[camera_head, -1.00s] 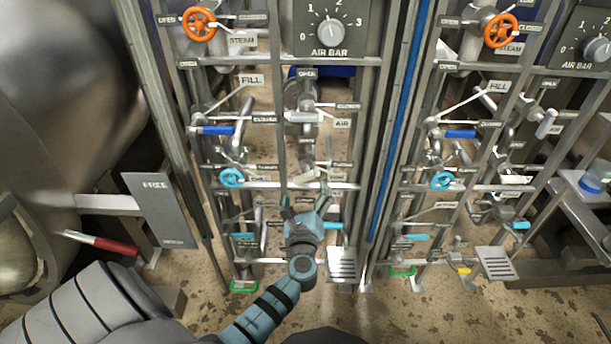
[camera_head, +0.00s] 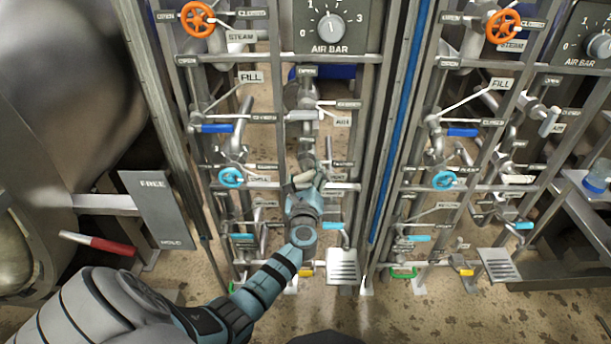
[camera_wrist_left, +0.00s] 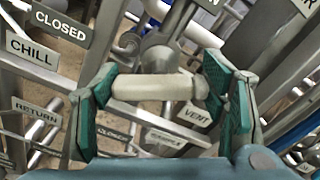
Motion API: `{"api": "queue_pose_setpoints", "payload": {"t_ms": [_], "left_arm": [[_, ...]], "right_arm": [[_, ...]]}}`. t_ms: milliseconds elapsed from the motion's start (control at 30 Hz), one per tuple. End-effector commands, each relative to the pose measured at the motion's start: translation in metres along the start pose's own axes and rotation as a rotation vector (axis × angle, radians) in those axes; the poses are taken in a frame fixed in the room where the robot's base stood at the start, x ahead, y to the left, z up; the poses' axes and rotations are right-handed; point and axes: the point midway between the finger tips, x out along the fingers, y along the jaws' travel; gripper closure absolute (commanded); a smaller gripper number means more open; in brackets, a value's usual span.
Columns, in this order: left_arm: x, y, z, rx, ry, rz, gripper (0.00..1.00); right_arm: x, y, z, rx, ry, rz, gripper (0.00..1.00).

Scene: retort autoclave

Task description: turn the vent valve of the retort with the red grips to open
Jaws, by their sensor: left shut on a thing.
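The vent valve's cream-white handle (camera_wrist_left: 155,87) lies crosswise between the teal finger pads of my left gripper (camera_wrist_left: 160,95) in the left wrist view. A VENT label (camera_wrist_left: 198,114) sits just below right of it. In the head view my left gripper (camera_head: 306,185) is at the lower middle of the left pipe rack, shut on the handle (camera_head: 303,178), which is mostly hidden by the fingers. A lever with a red grip (camera_head: 112,246) sticks out at the left, by the FREE/HOLD plate (camera_head: 157,210). My right gripper is not in view.
Above are an AIR BAR dial (camera_head: 331,27), an orange handwheel (camera_head: 197,19) and a blue lever (camera_head: 217,128). A light-blue handwheel (camera_head: 231,177) is close left of my gripper. Rack posts and a blue vertical pipe (camera_head: 397,120) stand to the right; a similar rack stands beyond.

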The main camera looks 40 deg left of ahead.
Motion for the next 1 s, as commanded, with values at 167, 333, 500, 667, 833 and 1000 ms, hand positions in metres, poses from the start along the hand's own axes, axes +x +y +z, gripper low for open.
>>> {"api": "queue_pose_setpoints", "payload": {"t_ms": [167,333,500,667,833,1000], "left_arm": [[0.0,0.0,-0.001,-0.011,0.001,0.0,0.62],[0.0,0.001,-0.002,-0.059,0.001,0.0,0.62],[0.0,0.002,-0.003,-0.155,0.001,0.0,0.62],[-0.001,0.003,-0.003,-0.285,0.002,0.0,0.62],[-0.001,0.004,-0.004,-0.445,0.002,-0.001,0.62],[-0.001,0.005,-0.004,-0.606,0.001,0.001,0.62]], "right_arm": [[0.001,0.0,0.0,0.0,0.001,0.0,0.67],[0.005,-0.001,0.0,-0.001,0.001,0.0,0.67],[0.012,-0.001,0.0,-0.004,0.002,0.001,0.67],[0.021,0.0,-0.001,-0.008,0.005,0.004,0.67],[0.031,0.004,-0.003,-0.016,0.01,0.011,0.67],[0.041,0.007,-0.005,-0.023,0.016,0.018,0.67]]}}
